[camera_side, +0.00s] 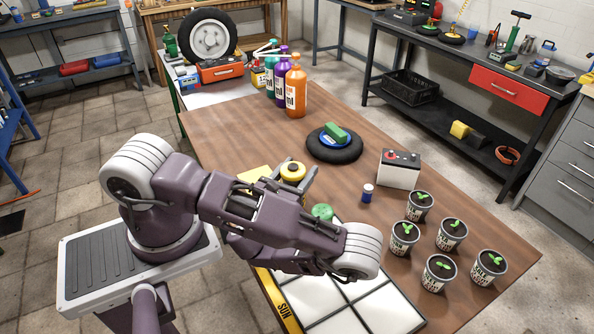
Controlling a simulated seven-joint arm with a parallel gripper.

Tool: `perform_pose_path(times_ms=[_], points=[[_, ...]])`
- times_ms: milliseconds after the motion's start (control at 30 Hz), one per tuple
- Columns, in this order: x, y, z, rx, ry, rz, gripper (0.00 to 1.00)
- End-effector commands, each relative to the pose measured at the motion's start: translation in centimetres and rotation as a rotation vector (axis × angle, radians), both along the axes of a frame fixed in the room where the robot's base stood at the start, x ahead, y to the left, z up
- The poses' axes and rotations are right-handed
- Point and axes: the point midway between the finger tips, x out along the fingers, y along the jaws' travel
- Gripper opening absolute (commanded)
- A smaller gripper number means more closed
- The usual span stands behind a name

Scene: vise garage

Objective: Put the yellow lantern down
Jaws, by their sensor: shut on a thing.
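The yellow lantern (293,171) shows as a round yellow top with a dark centre, near the middle of the brown table. My gripper (292,179) is shut on it, with a grey finger showing at its right side. My own arm hides the lower part of the lantern and most of the gripper. I cannot tell whether the lantern touches the table (231,127).
A white tiled panel (378,312) lies in front.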

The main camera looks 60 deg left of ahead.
Motion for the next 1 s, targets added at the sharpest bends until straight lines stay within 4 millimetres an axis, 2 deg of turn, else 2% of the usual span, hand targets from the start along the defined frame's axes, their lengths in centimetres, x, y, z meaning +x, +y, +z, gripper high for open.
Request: perform_pose_path(times_ms=[367,400,467,500,833,1000], points=[[0.0,0.1,-0.5,0.001,-0.001,0.003,0.00],[0.0,0.1,-0.5,0.000,0.000,0.003,0.63],[0.0,0.1,-0.5,0.000,0.000,0.003,0.74],[0.0,0.1,-0.5,0.000,0.000,0.003,0.77],[-0.1,0.0,-0.1,0.001,-0.001,0.003,0.77],[-2.7,-1.8,-0.3,0.001,0.004,0.001,0.77]])
